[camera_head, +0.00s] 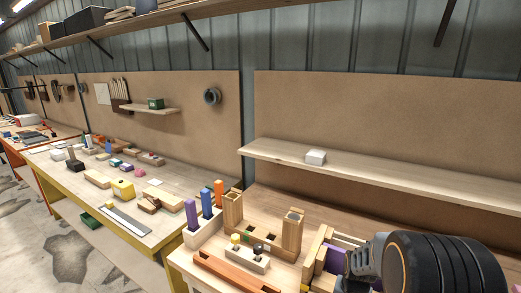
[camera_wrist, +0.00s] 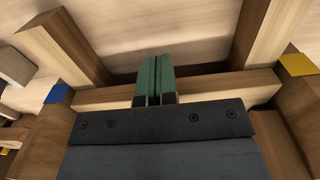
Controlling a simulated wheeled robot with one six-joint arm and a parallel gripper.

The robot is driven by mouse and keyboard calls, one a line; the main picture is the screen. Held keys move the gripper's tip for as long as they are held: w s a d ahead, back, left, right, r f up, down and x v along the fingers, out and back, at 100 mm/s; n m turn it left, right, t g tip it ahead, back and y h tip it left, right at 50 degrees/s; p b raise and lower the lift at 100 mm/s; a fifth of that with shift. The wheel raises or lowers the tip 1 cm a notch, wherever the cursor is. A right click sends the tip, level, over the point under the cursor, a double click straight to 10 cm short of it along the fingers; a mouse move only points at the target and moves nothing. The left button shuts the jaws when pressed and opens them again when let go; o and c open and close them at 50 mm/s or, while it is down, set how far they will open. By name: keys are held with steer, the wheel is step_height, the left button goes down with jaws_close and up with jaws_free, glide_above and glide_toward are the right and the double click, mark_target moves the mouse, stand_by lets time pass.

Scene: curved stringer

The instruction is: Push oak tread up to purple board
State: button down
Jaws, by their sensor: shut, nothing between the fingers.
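In the wrist view my gripper (camera_wrist: 154,82) has its two green fingers shut together, with nothing between them. A pale wooden crosspiece (camera_wrist: 215,88) runs sideways beside the fingertips; it may be the oak tread, but I cannot tell, nor whether the fingers touch it. Wooden side pieces stand left (camera_wrist: 62,45) and right (camera_wrist: 262,35) of the fingers. In the head view a purple board (camera_head: 335,259) shows partly among upright pale boards (camera_head: 315,257), beside my arm. My arm hides the fingers and much of this assembly there. No purple shows in the wrist view.
Blue (camera_wrist: 57,94) and yellow (camera_wrist: 297,64) patches mark the wooden pieces beside my gripper. In the head view, a wooden stand with two posts (camera_head: 291,232), a reddish tray (camera_head: 235,272) and a block holder (camera_head: 204,232) crowd the bench. A shelf (camera_head: 400,177) runs behind.

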steer(key=shift+w+d, duration=0.45)
steer(key=shift+w, duration=0.4)
steer(key=shift+w+d, duration=0.45)
steer(key=shift+w, duration=0.35)
steer(key=shift+s, duration=0.15)
steer(key=shift+s+a+r, duration=0.1)
steer(key=shift+s+a, duration=0.3)
steer(key=shift+s, duration=0.2)
steer(key=shift+s+a, duration=0.35)
steer(key=shift+s, duration=0.25)
step_height(320, 180, up, 7)
steer(key=p, duration=0.5)
